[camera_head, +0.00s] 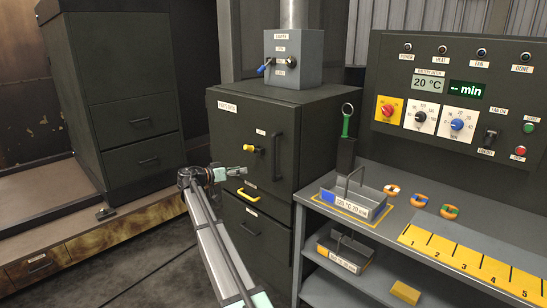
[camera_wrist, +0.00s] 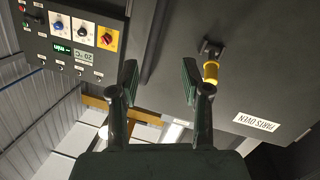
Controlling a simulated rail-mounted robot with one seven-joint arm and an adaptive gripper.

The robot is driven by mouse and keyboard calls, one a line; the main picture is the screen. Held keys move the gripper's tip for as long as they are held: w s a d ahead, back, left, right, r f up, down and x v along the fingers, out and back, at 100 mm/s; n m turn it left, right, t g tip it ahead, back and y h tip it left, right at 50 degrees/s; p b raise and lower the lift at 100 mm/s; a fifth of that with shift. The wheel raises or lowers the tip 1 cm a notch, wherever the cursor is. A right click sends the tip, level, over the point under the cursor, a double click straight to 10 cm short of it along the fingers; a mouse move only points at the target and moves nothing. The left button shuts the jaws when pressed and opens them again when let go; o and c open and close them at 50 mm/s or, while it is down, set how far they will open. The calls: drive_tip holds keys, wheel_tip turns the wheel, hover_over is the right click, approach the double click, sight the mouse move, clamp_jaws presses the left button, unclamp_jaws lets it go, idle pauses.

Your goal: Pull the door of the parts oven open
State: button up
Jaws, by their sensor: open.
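The parts oven is a dark grey cabinet with a labelled door (camera_head: 240,125) that looks shut. A dark vertical bar handle (camera_head: 277,157) is on the door's right side, and a yellow-gripped latch (camera_head: 252,149) is left of it. The latch (camera_wrist: 211,73) also shows in the wrist view, just beyond the right finger. My gripper (camera_head: 240,172) is in front of the door, below the latch and left of the bar handle. In the wrist view my gripper (camera_wrist: 160,82) is open, with nothing held between its fingers. A dark strip runs behind the gap; I cannot tell whether it is the handle.
A yellow handle (camera_head: 247,194) is on the lower front, below my gripper. A shelf bench (camera_head: 380,228) with a wire-handled tray (camera_head: 352,204) stands close on the right, under a control panel (camera_head: 455,95). Floor (camera_head: 150,262) is open at left.

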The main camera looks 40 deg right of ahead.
drive_tip(key=d+r+m+p, duration=0.1)
drive_tip(key=d+m+p, duration=0.1)
drive_tip(key=d, duration=0.7)
drive_tip(key=d+r+m+h+p, duration=0.1)
drive_tip(key=d+m+p, duration=0.1)
drive_tip(key=d, duration=0.6)
drive_tip(key=shift+d+r+g+h, duration=0.3)
drive_tip(key=shift+d+r+g, duration=0.05)
drive_tip(key=shift+d+g, duration=0.05)
drive_tip(key=shift+s, duration=0.15)
clamp_jaws()
